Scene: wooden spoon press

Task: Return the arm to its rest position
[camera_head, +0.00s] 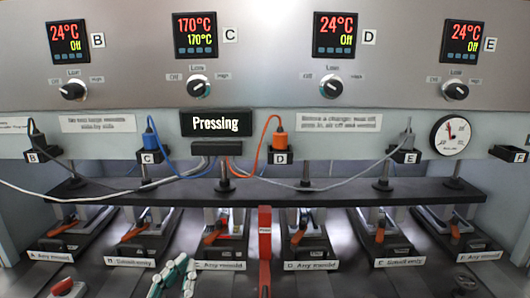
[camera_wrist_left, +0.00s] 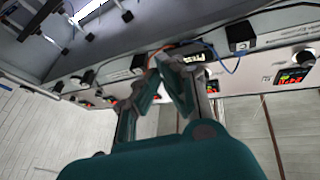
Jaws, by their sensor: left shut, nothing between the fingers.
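My left gripper (camera_head: 180,264) shows teal fingers at the bottom edge of the head view, left of the centre, in front of the row of moulds. It is shut and empty. In the left wrist view the same gripper (camera_wrist_left: 162,66) points towards the press panel, which appears tilted there. Nothing is held between its fingers. Most of the left arm is out of the head view. My right gripper is in neither view.
A black press bar (camera_head: 330,192) spans above several moulds with orange levers. A red upright post (camera_head: 265,245) stands just right of the gripper. The "Pressing" display (camera_head: 216,122) is lit; display C (camera_head: 195,35) reads 170°C. Cables hang across the panel. A red button (camera_head: 62,286) sits bottom left.

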